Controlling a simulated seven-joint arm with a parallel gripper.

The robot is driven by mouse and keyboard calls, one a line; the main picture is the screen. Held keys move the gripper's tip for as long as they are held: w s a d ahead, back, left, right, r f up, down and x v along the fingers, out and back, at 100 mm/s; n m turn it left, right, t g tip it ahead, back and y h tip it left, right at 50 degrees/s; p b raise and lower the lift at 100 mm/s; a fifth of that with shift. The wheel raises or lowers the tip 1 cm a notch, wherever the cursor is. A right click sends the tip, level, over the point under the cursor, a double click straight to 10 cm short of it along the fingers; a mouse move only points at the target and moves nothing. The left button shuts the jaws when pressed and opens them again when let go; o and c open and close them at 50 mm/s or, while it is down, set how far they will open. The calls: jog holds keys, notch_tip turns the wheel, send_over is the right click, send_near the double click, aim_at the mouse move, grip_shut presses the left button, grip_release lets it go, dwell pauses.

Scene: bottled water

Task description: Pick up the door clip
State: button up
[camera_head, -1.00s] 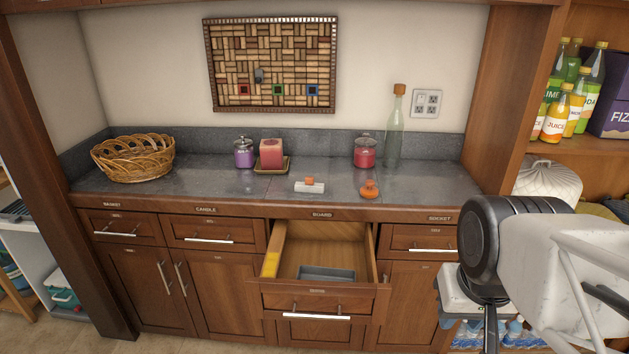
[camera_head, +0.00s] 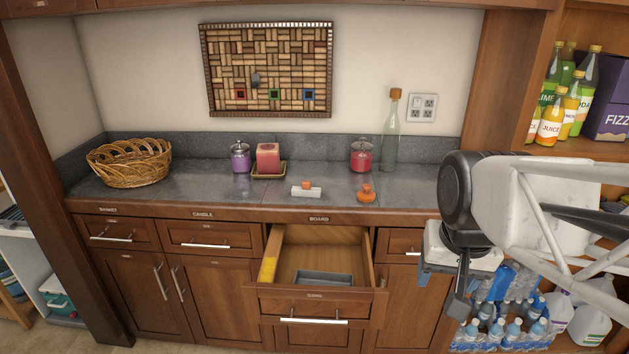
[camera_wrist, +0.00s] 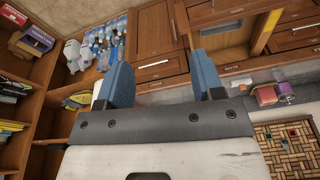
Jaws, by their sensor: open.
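I cannot tell for sure which item is the door clip. Two small items lie near the front of the counter: a white block with an orange knob (camera_head: 306,191) and, to its right, a round orange piece with a knob (camera_head: 366,194). My gripper (camera_wrist: 166,75) shows two blue fingers spread wide in the wrist view, with nothing between them. In the head view my gripper (camera_head: 460,285) hangs at the right, in front of the cabinet and apart from both items. Its fingertips are partly hidden there.
A basket (camera_head: 129,162), candles, jars and a tall bottle (camera_head: 391,135) stand on the counter. Water bottles (camera_head: 505,320) and jugs fill the lower right shelf.

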jog(key=w+a+r+m, duration=0.2)
jog(key=w, duration=0.7)
jog(key=w+a+r+m, duration=0.2)
jog(key=w+m, duration=0.1)
jog(key=w, duration=0.6)
jog(key=m+g, duration=0.2)
jog(key=m, duration=1)
send_over(306, 188)
jog(key=f, duration=1.7)
jog(key=shift+w, duration=0.3)
jog(key=shift+w+a+f, duration=0.2)
jog(key=shift+a+f, duration=0.05)
jog(key=shift+f, duration=0.1)
jog(key=shift+f, duration=1.3)
jog(key=shift+s+d+f, duration=0.1)
jog(key=shift+d+f, duration=0.05)
jog(key=shift+f, duration=1.15)
jog(key=shift+d+f, duration=0.1)
jog(key=shift+f, duration=1.2)
